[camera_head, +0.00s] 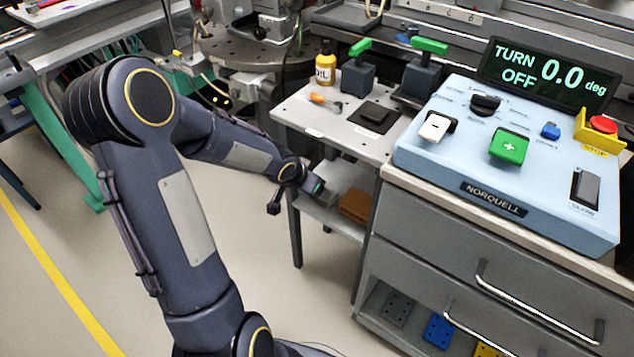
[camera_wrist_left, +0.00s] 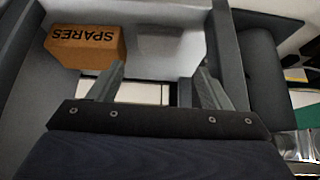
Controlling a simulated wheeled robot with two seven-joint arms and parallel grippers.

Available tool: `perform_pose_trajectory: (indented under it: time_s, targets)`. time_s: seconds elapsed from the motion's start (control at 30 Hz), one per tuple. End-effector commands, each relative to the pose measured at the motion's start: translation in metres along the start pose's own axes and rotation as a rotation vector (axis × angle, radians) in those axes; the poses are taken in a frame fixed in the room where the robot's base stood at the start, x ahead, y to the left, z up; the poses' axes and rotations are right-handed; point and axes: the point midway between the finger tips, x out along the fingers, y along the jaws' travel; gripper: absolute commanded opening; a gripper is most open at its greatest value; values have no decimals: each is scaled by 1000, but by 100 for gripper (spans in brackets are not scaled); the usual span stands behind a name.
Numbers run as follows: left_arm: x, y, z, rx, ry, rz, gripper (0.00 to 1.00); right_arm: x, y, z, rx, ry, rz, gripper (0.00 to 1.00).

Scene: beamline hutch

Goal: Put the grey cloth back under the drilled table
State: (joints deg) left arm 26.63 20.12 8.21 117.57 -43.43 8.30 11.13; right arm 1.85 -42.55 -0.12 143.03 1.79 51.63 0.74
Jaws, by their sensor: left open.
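The small light-grey table (camera_head: 300,118), which looks like the drilled one, stands left of the drawer cabinet. Below its top is a lower shelf (camera_head: 322,217). My left gripper (camera_head: 316,187) reaches in below the table top at the front left, above this shelf. In the left wrist view, its two fingers (camera_wrist_left: 161,75) are spread apart with nothing held between them. I cannot make out the grey cloth for sure in either view; a small grey patch beside the gripper in the head view is too unclear to name. My right gripper is not in view.
An orange-brown SPARES box (camera_wrist_left: 88,52) sits on the lower shelf, ahead and left in the wrist view. An oil bottle (camera_head: 325,66) and a black pad (camera_head: 374,115) stand on the table top. The control console (camera_head: 480,160) is to the right. Floor at front left is clear.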

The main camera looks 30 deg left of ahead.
Motion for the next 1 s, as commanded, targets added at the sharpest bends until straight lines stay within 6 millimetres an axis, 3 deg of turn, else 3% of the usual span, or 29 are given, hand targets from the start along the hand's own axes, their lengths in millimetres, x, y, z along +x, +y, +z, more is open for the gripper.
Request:
perform_pose_trajectory:
  time_s: [0.03, 0.1, 0.37, 0.47, 0.53, 0.7, 0.8, 1.0]
  targets:
    - [-14, 0, -3, 0, 0, -1, 71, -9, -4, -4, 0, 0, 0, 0]
    - [-22, 0, -2, -2, 0, -1, 71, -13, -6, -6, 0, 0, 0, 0]
    - [-47, 2, -1, -7, -4, -14, 71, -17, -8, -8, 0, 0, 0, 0]
    - [-76, 7, 0, -30, -15, -37, 71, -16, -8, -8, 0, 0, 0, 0]
    - [-106, 15, 5, -64, -25, -51, 71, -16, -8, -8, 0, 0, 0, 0]
    - [-182, 54, 37, -178, -50, -11, 71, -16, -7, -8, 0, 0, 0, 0]
    - [-216, 82, 63, -237, -59, 65, 71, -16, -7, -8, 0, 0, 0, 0]
    - [-251, 127, 101, -295, -71, 222, 71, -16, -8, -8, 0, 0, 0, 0]
